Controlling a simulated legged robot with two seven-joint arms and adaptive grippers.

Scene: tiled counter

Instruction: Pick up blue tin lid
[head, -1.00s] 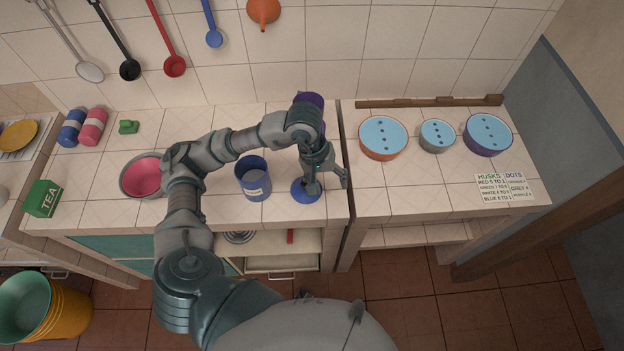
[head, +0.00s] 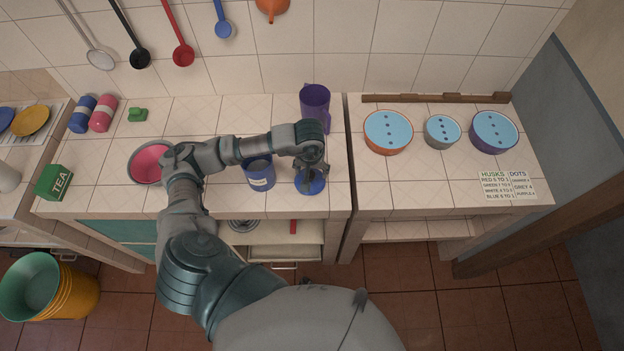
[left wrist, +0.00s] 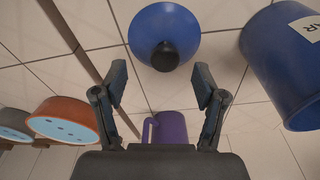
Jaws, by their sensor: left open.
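The blue tin lid (head: 310,182) lies on the tiled counter near its front edge, right of the blue tin (head: 261,175). In the left wrist view the lid (left wrist: 165,32) is a round blue disc with a black knob, ahead of the fingertips. My left gripper (head: 312,178) is over the lid and hides part of it. In the left wrist view the two fingers (left wrist: 162,85) are apart with nothing between them. The blue tin also shows in that view (left wrist: 275,70), beside the lid. My right gripper is not in view.
A purple jug (head: 315,103) stands behind the lid. A pink-lined bowl (head: 150,161) and a green tea box (head: 54,182) are to the left. Several blue-topped round containers, one orange (head: 388,140), stand on the right counter beyond a gap.

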